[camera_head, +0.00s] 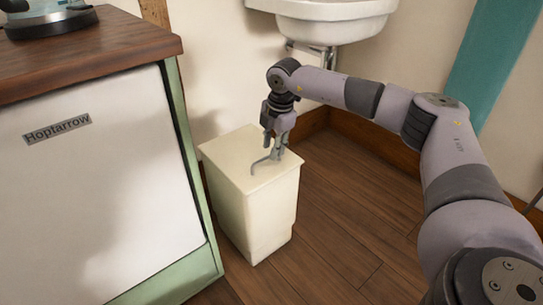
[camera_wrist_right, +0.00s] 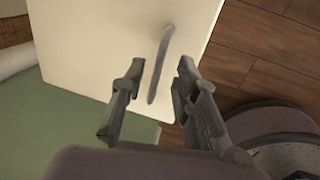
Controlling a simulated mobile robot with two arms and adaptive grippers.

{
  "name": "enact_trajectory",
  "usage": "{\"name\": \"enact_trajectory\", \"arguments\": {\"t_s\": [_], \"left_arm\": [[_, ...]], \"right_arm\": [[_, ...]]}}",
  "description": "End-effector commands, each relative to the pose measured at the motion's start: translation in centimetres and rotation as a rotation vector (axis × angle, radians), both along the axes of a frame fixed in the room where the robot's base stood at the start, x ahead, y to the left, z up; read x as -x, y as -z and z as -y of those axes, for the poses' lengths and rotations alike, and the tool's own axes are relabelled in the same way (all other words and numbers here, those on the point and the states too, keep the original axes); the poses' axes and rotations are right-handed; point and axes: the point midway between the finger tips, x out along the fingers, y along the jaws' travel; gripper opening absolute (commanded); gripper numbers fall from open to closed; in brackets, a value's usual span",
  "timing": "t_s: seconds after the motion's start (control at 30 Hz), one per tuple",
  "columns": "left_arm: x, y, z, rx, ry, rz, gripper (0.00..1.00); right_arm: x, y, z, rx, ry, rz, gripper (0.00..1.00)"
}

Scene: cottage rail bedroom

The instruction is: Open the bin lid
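The bin (camera_head: 253,200) is a tall cream box on the wooden floor, and its lid (camera_head: 232,150) lies flat and closed on top. A thin grey curved handle (camera_head: 259,165) is on the lid. My right gripper (camera_head: 276,145) points down just above the lid, near the handle. In the right wrist view, its two fingers (camera_wrist_right: 158,75) are spread apart, with the handle (camera_wrist_right: 161,65) showing between and beyond them. The gap between the fingers looks empty of any held thing, and I cannot tell whether a finger touches the handle. My left gripper shows in neither view.
A white cabinet (camera_head: 110,190) with a wooden top (camera_head: 90,55) stands close to the bin's left. A white sink (camera_head: 330,18) hangs on the wall behind. The wooden floor (camera_head: 345,215) to the bin's right is clear.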

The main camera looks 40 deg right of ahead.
Motion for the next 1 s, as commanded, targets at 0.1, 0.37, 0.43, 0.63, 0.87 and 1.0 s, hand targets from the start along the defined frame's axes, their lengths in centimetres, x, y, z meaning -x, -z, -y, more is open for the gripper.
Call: {"name": "enact_trajectory", "arguments": {"t_s": [0.1, 0.37, 0.43, 0.63, 0.87, 1.0], "left_arm": [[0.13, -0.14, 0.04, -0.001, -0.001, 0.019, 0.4], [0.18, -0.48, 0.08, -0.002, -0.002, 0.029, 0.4], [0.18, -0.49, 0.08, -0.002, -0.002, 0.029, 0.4], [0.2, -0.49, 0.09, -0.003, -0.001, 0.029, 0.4], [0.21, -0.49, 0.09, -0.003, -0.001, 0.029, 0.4], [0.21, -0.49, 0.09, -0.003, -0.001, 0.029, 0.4]], "right_arm": [[-0.27, 1.39, -0.02, -0.001, 0.001, 0.001, 0.28], [-0.38, 1.85, -0.03, 0.0, 0.001, 0.001, 0.28], [-0.38, 1.84, -0.03, 0.0, 0.0, 0.001, 0.28], [-0.38, 1.82, -0.03, -0.001, 0.0, 0.001, 0.19], [-0.38, 1.8, -0.03, 0.0, 0.0, 0.001, 0.04], [-0.37, 1.8, -0.03, -0.001, 0.0, 0.001, 0.0]]}}
